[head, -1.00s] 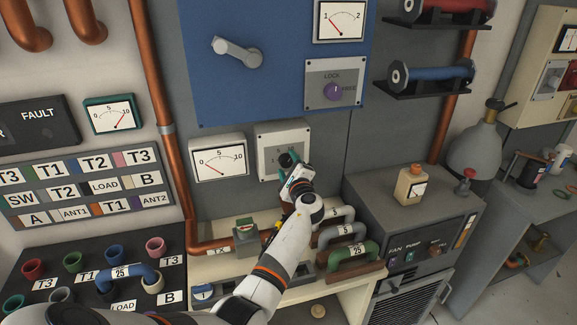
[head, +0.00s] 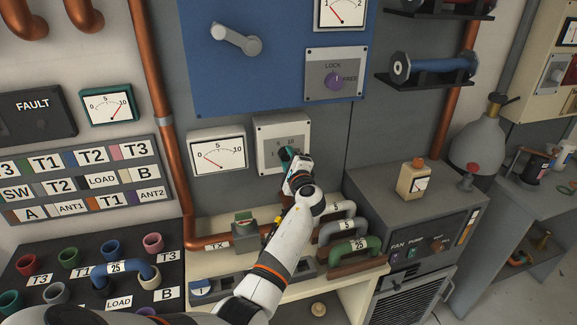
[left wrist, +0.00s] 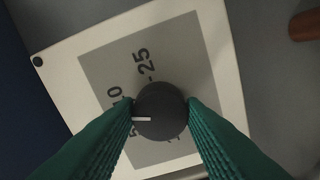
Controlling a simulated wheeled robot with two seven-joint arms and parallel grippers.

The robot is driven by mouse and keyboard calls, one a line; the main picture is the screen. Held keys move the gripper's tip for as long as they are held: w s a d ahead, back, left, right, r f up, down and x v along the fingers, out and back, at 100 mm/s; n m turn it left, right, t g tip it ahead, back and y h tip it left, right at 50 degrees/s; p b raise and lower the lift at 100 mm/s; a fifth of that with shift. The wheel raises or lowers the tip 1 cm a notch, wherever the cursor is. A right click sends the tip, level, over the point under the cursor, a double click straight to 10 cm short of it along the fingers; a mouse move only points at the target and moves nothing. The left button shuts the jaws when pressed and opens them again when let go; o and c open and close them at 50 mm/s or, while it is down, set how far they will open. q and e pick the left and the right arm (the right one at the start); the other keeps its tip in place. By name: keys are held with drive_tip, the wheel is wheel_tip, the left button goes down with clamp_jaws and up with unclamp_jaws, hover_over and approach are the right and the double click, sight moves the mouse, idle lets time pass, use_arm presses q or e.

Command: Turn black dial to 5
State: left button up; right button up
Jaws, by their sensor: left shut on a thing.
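The black dial (left wrist: 160,108) is a round knob on a white-framed panel (left wrist: 217,55) with a grey face; the panel also hangs on the wall in the head view (head: 264,132). My left gripper (left wrist: 160,112) has green ribbed fingers on both sides of the dial and is shut on it. The dial's white mark points left in the left wrist view, toward the figures 5 and 10. The 5 is partly hidden by the left finger. A 25 shows above the dial. In the head view my left gripper (head: 286,154) covers most of the dial. My right gripper is not in view.
A gauge (head: 217,153) is left of the dial panel, and a blue panel (head: 270,60) with a grey handle (head: 236,39) is above. Grey and green pipe handles (head: 354,250) stand below on a cream bench (head: 345,292). A grey cabinet (head: 440,205) is at right.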

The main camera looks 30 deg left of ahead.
use_arm(q)
drive_tip(key=n+b, duration=0.2)
drive_tip(key=b, duration=0.1)
drive_tip(key=n+b, duration=0.3)
drive_tip(key=b, duration=0.1)
drive_tip(key=n+b, duration=0.2)
drive_tip(key=b, duration=0.1)
drive_tip(key=shift+f+n+b, duration=0.35)
drive_tip(key=shift+n, duration=0.05)
drive_tip(key=shift+r+n+b, duration=0.25)
drive_tip(key=shift+n+b, duration=0.75)
drive_tip(key=shift+b, duration=0.15)
drive_tip(key=o, duration=1)
drive_tip(key=shift+r, duration=0.1)
drive_tip(key=shift+d, duration=0.15)
drive_tip(key=b+v, duration=0.2)
drive_tip(key=v, duration=1)
